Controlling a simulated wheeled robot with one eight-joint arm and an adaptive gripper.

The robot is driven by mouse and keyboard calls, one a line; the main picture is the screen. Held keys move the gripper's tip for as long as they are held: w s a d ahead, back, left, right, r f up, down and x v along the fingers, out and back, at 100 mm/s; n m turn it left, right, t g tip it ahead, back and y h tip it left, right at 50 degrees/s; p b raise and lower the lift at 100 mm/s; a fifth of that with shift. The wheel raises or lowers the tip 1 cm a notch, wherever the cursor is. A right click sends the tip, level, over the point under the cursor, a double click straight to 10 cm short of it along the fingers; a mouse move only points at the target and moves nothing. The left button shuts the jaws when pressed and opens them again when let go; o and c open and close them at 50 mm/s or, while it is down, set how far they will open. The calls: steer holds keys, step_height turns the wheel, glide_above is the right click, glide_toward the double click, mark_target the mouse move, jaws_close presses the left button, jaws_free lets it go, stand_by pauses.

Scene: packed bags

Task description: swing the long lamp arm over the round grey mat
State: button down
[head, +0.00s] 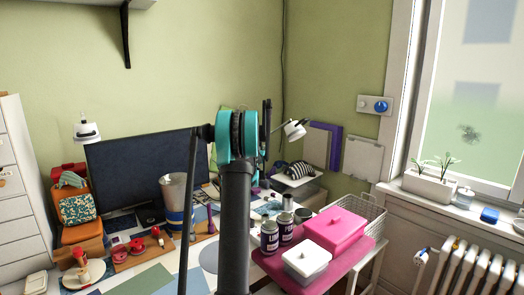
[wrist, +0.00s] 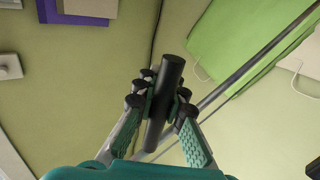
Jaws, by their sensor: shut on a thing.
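My gripper (wrist: 160,103) is shut on a dark upright handle (wrist: 172,72) in the wrist view. A thin grey rod, the long lamp arm (wrist: 238,76), runs diagonally past it up to the right. In the head view my arm hides most of the gripper. A white lamp head (head: 295,130) hangs at the end of a thin rod just right of my teal joint. The round grey mat (head: 208,258) lies on the table at lower left of my arm, which covers its right edge. The lamp head is to the right of the mat, farther back.
A dark monitor (head: 130,165) and a tall metal tumbler (head: 174,195) stand left of my arm. Dark jars (head: 269,238), a pink box (head: 336,228) and a white box (head: 306,262) stand on the right.

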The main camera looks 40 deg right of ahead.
steer(key=w+a+m+g+h, duration=0.2)
steer(key=a+g, duration=0.1)
steer(key=a, duration=1.7)
steer(key=shift+a+m+g, duration=0.3)
steer(key=shift+m+g, duration=0.1)
steer(key=shift+w+f, duration=0.1)
steer(key=c, duration=1.8)
jaws_free()
steer(key=shift+o, duration=0.5)
steer(key=shift+a, duration=0.1)
steer(key=v, duration=1.1)
steer(key=shift+a, duration=0.4)
